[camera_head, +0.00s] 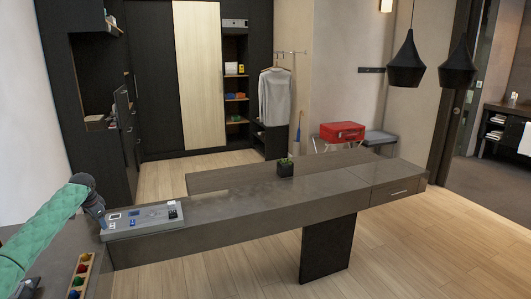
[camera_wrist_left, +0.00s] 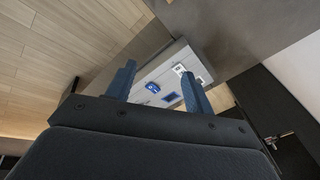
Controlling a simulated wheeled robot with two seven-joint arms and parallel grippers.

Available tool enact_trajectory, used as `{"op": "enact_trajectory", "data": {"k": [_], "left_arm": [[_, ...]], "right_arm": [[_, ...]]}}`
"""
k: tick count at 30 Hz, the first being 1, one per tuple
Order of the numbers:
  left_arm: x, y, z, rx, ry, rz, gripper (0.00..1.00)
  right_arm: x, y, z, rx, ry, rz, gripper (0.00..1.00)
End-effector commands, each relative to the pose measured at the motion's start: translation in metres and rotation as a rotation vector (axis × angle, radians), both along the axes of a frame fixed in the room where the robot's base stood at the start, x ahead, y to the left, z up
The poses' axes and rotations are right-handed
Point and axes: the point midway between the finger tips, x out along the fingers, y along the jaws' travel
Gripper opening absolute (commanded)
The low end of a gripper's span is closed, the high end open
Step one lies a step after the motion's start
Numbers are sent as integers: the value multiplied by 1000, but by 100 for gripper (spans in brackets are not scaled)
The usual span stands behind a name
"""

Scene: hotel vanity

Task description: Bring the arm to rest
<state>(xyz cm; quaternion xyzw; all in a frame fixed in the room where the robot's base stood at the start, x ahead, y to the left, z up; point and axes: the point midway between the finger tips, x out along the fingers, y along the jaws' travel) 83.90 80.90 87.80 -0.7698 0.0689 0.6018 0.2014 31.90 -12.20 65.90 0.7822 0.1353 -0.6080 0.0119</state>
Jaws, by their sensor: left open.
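My left arm (camera_head: 42,235), in a green sleeve, comes in from the left in the head view. Its left gripper (camera_head: 101,222) points down at the left end of a grey panel (camera_head: 145,231) on the dark desk. In the left wrist view, my left gripper (camera_wrist_left: 160,88) has its two blue fingers apart, with nothing held between them. The grey panel (camera_wrist_left: 183,60) lies beyond the fingers, with small blue and white parts on it. Whether a fingertip touches the panel cannot be told. My right gripper is not in view.
A wooden rack with coloured balls (camera_head: 79,279) sits at the lower left. A red case (camera_head: 342,132) and hanging lamps are farther back.

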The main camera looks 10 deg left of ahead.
Motion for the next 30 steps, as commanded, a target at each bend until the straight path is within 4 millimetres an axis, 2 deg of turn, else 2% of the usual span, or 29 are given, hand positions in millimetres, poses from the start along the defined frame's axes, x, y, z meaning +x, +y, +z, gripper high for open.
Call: {"op": "enact_trajectory", "data": {"k": [1,6,15,22,30], "left_arm": [[-7,-9,-15,19,17,-10,53],[-35,-39,-59,90,67,-39,53],[-96,-97,-128,205,134,-97,53],[-151,-145,-172,278,163,-146,53],[-226,-201,-209,344,179,-204,53]], "right_arm": [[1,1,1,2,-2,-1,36],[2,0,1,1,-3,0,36],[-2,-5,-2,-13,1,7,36],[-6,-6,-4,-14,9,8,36],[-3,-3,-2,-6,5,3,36]]}}
